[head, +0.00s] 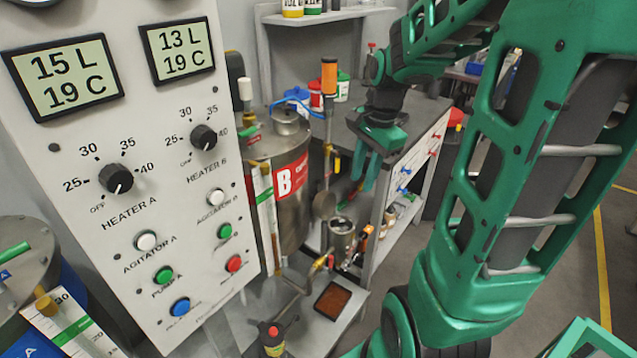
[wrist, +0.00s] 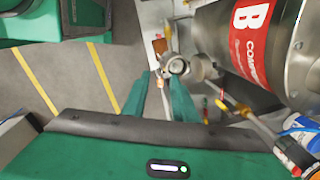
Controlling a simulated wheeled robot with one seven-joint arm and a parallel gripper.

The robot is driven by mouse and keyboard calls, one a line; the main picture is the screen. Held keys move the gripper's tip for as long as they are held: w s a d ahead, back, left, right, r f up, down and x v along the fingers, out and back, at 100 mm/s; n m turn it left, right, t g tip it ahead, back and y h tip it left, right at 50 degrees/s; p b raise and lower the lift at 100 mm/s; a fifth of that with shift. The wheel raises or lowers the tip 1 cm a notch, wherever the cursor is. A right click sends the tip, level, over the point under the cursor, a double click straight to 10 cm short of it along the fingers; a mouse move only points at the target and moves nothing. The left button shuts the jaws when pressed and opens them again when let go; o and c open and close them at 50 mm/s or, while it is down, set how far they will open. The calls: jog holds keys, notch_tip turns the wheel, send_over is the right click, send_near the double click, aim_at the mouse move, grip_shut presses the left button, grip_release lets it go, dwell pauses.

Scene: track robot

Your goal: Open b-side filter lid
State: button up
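The B tank (head: 292,190) is a steel cylinder with a red "B" label, and it also shows in the wrist view (wrist: 280,45). A small metal cylinder (head: 342,240), which looks like the B-side filter, stands low beside the tank.
A control panel (head: 130,190) with knobs and buttons fills the left. A grey workbench (head: 405,125) with bottles stands behind my gripper. Pipes and yellow-handled valves (wrist: 235,107) crowd the filter area. Open floor (head: 560,215) lies to the right.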

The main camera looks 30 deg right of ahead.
aim_at(321, 192)
jog(key=w+d+f+m+t+y, duration=0.1)
jog(key=w+d+f+m, duration=0.1)
jog(key=w+m, duration=0.5)
jog(key=w+d+f+m+t+y, duration=0.1)
jog(key=w+f+m, duration=0.1)
jog(key=w+m, duration=0.5)
jog(key=w+f, duration=0.1)
jog(key=f, duration=0.2)
jog(key=w+a+f+n, duration=0.1)
jog(key=w+f, duration=0.1)
jog(key=f, duration=0.2)
jog(key=w+f+n, duration=0.1)
jog(key=w+f, duration=0.1)
jog(key=f, duration=0.1)
jog(key=shift+w+a+f, duration=0.15)
jog(key=shift+w+a, duration=0.05)
jog(key=shift+a, duration=0.2)
grip_shut()
jog(key=shift+s, duration=0.1)
